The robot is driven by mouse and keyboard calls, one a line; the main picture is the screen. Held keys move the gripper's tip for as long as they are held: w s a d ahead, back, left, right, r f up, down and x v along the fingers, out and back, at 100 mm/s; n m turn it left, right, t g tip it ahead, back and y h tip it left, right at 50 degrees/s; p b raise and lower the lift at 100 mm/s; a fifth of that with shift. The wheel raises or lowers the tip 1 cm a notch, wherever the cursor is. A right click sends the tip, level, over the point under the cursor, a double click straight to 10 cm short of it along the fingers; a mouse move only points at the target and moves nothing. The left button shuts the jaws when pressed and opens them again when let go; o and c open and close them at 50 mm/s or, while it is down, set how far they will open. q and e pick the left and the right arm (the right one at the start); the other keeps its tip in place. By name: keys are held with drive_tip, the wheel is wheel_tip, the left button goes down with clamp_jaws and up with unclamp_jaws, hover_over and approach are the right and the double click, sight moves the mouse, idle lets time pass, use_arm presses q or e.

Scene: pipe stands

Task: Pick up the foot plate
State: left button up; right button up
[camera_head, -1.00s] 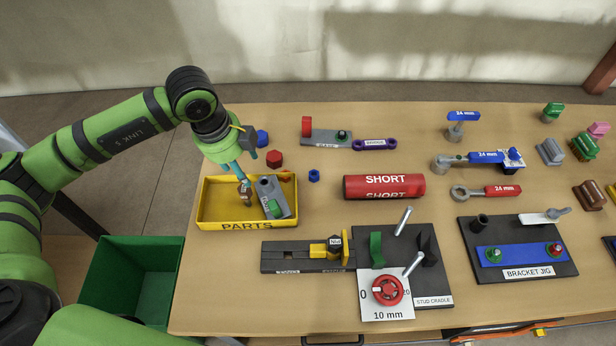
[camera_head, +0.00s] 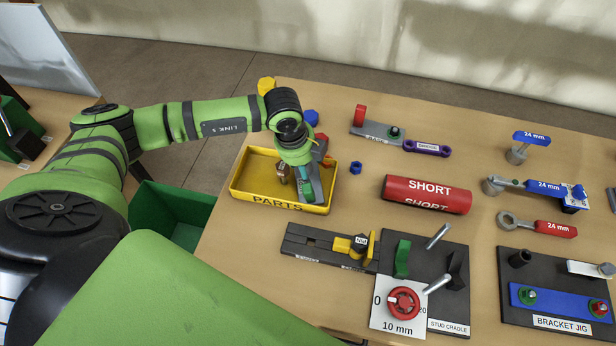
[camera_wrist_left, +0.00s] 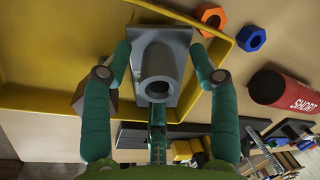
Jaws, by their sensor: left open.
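The foot plate, a grey plate with an upright hollow round socket (camera_wrist_left: 158,72), lies in the yellow PARTS tray (camera_head: 240,187). In the left wrist view it sits between the two teal fingers of my left gripper (camera_wrist_left: 160,60), which are open, one on each side of it. I cannot tell whether the fingers touch it. In the head view my left gripper (camera_head: 304,186) points down into the right part of the tray and hides most of the plate (camera_head: 317,187). My right gripper is not in view.
A brown metal piece (camera_head: 283,173) is in the tray, left of the gripper. A dark fixture (camera_head: 310,243) stands in front. A green bin (camera_head: 172,212) is below the table's left edge.

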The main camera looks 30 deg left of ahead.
use_arm(q)
clamp_jaws()
